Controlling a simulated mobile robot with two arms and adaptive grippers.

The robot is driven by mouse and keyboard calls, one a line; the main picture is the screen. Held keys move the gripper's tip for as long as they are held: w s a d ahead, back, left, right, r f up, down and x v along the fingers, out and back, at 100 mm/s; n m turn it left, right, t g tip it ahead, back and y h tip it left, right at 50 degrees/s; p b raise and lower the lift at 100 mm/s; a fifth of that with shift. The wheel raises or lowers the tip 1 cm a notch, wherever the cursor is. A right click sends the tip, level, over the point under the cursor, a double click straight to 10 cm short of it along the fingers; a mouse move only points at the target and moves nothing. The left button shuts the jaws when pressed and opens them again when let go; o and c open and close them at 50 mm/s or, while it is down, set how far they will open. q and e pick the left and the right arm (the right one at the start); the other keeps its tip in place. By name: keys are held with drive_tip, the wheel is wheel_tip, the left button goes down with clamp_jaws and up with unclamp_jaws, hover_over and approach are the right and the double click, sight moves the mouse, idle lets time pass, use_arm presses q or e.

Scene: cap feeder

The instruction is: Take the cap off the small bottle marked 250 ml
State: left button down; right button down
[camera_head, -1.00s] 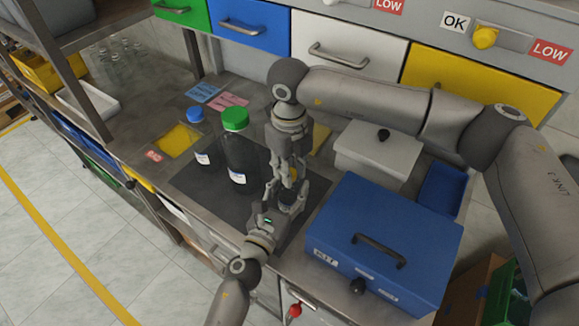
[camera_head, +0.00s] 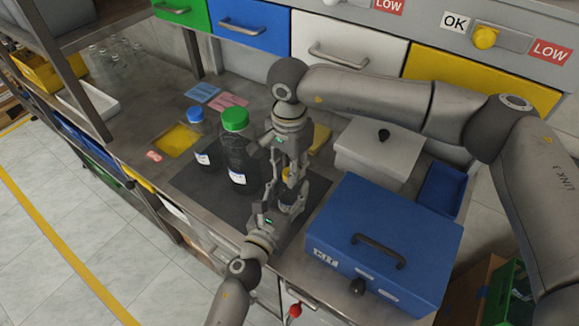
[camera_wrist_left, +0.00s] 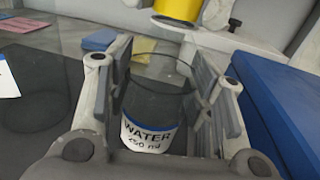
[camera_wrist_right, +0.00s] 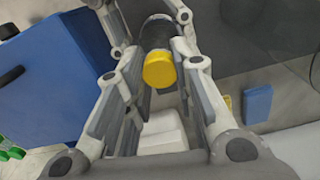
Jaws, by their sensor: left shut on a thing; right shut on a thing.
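The small bottle (camera_wrist_left: 152,112) is dark glass with a white label reading WATER 250 ml. It stands between the fingers of my left gripper (camera_head: 285,197), which is shut on its body. The yellow cap shows in the right wrist view (camera_wrist_right: 160,69) and at the top of the left wrist view (camera_wrist_left: 178,9). My right gripper (camera_wrist_right: 157,52) comes down from above and is shut on the cap, close over the bottle.
A larger green-capped bottle (camera_head: 238,150) and a blue-capped bottle (camera_head: 198,140) stand left of my grippers on the dark mat (camera_head: 205,192). A blue box (camera_head: 390,235) stands close at the right. A white lidded box (camera_head: 375,150) is behind it.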

drive_tip(key=n, duration=1)
drive_tip(key=shift+n, duration=0.4)
drive_tip(key=shift+r, duration=0.15)
drive_tip(key=shift+r, duration=1)
drive_tip(key=shift+r, duration=0.1)
drive_tip(key=shift+r, duration=1.9)
use_arm(q)
drive_tip(key=c, duration=0.6)
unclamp_jaws()
